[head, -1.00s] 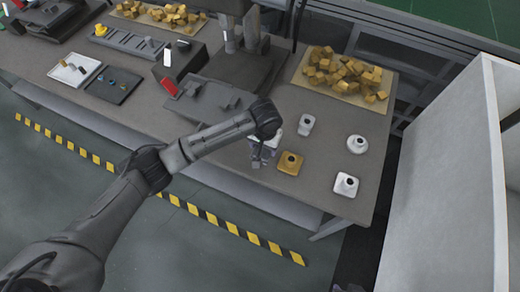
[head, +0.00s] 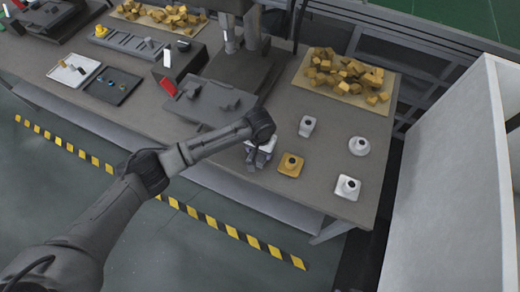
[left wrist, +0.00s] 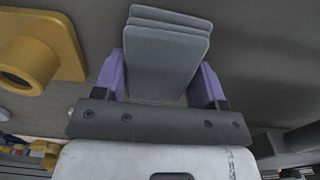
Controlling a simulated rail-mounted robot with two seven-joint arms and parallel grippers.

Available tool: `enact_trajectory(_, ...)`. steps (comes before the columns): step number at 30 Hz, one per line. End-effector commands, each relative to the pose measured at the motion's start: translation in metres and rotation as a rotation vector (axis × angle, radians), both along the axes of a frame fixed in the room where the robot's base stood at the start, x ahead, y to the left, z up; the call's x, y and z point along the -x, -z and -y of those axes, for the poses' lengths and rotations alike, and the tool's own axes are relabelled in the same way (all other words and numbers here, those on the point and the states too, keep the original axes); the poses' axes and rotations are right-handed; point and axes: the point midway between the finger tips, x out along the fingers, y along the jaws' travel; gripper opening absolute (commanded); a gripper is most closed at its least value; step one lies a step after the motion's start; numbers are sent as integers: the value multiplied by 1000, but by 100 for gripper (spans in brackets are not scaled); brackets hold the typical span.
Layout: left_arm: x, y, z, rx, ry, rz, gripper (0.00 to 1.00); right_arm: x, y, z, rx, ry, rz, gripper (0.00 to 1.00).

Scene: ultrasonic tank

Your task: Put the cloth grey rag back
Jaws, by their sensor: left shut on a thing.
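A grey folded rag (left wrist: 165,60), with several layers showing at its top edge, is between the purple fingers of my left gripper (left wrist: 160,88) in the left wrist view. The gripper is shut on it. In the head view my left gripper (head: 256,157) points down near the front edge of the grey workbench (head: 225,145), left of a yellow flanged part. The rag cannot be made out clearly there, and I cannot tell whether it touches the bench. My right gripper is not in view.
The yellow flanged part (head: 290,164) stands close to the right of my gripper. White and grey parts (head: 347,187), (head: 358,145), (head: 307,126) stand further right. A board of yellow blocks (head: 345,75) lies behind. A dark machine (head: 243,65) stands at the back.

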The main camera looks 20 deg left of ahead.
Motion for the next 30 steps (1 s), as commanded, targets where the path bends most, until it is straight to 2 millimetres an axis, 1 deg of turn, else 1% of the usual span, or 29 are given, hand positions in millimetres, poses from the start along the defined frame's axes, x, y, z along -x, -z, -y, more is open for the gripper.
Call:
enact_trajectory(4,0,2,0,0,0,-1,27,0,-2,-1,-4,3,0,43)
enact_trajectory(5,0,3,0,0,0,-1,67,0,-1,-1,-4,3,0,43)
enact_trajectory(12,0,3,0,0,0,0,90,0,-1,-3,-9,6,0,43)
enact_trajectory(19,0,2,0,0,0,0,91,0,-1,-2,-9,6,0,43)
enact_trajectory(22,0,-2,0,0,0,2,91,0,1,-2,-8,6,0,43)
enact_trajectory(26,-1,-20,0,1,0,2,91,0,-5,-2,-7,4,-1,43)
enact_trajectory(30,-1,-47,1,1,2,3,91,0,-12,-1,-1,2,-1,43)
